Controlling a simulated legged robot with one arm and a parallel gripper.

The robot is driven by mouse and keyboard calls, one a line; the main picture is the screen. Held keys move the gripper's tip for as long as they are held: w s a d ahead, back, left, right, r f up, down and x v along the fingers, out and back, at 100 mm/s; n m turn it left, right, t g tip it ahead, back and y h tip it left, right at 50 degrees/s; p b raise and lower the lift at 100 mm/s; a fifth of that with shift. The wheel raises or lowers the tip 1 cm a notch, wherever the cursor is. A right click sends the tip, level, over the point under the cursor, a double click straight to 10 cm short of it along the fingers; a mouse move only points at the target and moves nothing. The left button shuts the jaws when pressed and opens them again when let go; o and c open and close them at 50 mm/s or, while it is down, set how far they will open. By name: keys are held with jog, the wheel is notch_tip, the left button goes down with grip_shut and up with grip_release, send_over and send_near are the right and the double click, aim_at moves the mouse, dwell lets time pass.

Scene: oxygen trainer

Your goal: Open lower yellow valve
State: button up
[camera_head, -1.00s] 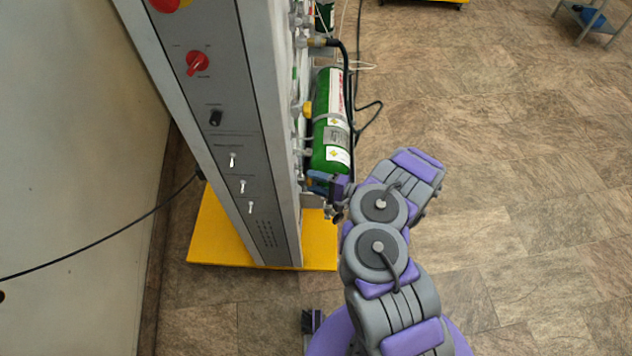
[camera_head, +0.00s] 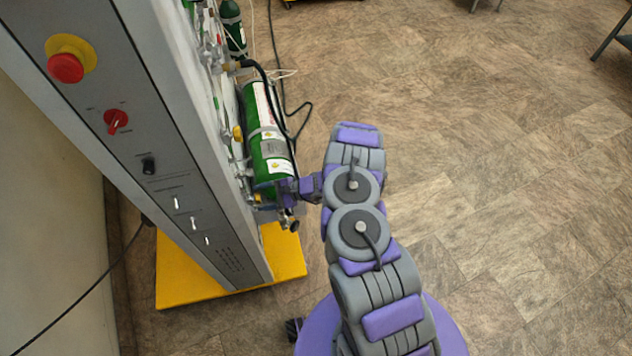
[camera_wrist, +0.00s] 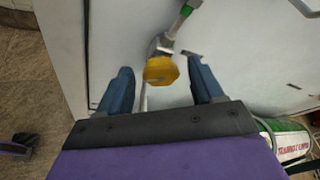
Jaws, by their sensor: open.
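A yellow valve knob (camera_wrist: 161,71) shows in the wrist view, with a metal stem and pipe behind it on the white panel. My gripper (camera_wrist: 163,80) is open, its two blue fingers on either side of the knob and apart from it in the picture. How far the fingertips reach along the knob's depth I cannot tell. In the head view my gripper (camera_head: 270,192) is at the lower end of the green cylinder, beside the panel. Another yellow knob (camera_head: 237,133) sits higher up the panel side. The lower knob is largely hidden there.
The grey panel cabinet (camera_head: 165,150) stands on a yellow base (camera_head: 185,270). A green cylinder (camera_head: 262,125) hangs along its side, with a black hose (camera_head: 283,110) close by. A red button (camera_head: 67,67) is on its front.

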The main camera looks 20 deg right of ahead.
jog(key=shift+w+r+m+g+p, duration=0.15)
jog(key=shift+m+g+p, duration=0.55)
jog(key=shift+m, duration=0.3)
jog(key=d+r+m+g+p, duration=0.1)
jog(key=d+r, duration=0.2)
jog(key=d, duration=0.5)
jog(key=d+r+m+g+p, duration=0.1)
jog(key=d+r+m+p, duration=0.15)
jog(key=d, duration=0.55)
notch_tip(320, 180, down, 7)
jog(key=d+n+y+b, duration=0.2)
jog(key=n+y+b, duration=0.2)
jog(key=n+b, duration=0.2)
jog(key=shift+r+n+b, duration=0.2)
jog(key=shift+n+b, duration=0.2)
jog(key=shift+n, duration=0.15)
